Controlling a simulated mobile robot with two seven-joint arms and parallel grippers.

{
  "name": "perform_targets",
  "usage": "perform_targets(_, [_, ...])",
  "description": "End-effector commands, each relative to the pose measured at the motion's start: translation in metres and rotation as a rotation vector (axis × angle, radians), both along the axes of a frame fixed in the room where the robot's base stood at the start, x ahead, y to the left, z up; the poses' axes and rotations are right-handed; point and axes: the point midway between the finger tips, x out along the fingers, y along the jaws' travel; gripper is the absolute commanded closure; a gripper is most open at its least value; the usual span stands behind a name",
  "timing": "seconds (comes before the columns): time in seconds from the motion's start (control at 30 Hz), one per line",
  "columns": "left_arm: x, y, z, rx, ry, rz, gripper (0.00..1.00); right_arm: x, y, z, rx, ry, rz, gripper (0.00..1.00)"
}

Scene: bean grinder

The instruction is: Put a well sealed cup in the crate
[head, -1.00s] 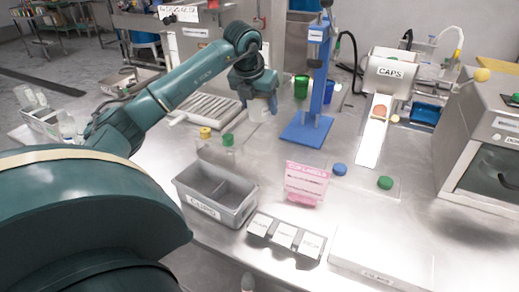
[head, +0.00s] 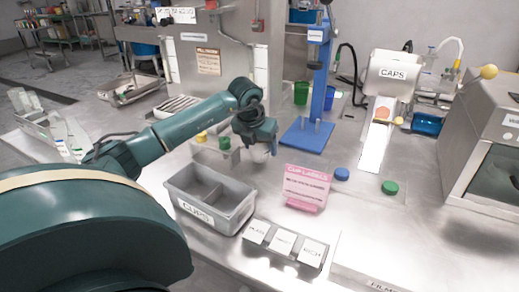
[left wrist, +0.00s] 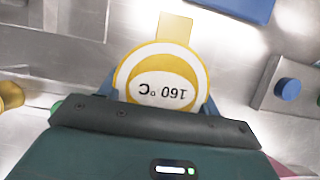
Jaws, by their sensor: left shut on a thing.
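My left gripper (head: 260,146) is shut on a pale cup (head: 261,153), held above the table behind and to the right of the crate. In the left wrist view the cup's top (left wrist: 163,80) is a white disc with a yellow ring, an upside-down "160 °C" and a yellow tab. The fingers lie on both sides of it. How tightly its edge is sealed cannot be told. The grey crate (head: 197,213), marked "CUPS", has two compartments and looks empty. My right gripper is not in view.
A pink label sign (head: 306,186) stands right of the crate, with a label holder (head: 284,243) in front. A blue press stand (head: 307,132) is behind. Yellow (head: 201,137) and green (head: 224,142) knobs are close to the gripper. A blue cap (head: 341,174) and green cap (head: 389,187) lie to the right.

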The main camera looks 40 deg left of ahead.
Motion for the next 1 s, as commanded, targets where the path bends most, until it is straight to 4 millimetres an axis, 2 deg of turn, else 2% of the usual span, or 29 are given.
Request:
perform_targets(0.03, [-0.0004, 0.0002, -0.0085, 0.000, 0.001, 0.001, 0.78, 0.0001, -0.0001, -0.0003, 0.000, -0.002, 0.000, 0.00])
perform_targets(0.1, [-0.0002, 0.0005, -0.0127, 0.001, 0.000, 0.001, 0.78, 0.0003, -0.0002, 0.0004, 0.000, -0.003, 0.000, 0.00])
perform_targets(0.43, [0.0001, 0.0004, -0.0162, 0.000, -0.002, 0.001, 0.78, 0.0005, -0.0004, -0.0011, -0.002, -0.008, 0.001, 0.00])
perform_targets(0.47, [0.0000, 0.0003, -0.0159, 0.000, -0.001, 0.001, 0.35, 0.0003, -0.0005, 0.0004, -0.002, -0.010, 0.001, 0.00])
perform_targets(0.7, [-0.0001, 0.0003, -0.0154, 0.000, 0.000, 0.000, 0.16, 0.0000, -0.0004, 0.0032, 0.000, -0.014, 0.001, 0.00])
perform_targets(1.0, [-0.0001, 0.0002, -0.0110, 0.000, -0.001, 0.001, 0.15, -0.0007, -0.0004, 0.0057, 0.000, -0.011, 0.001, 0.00])
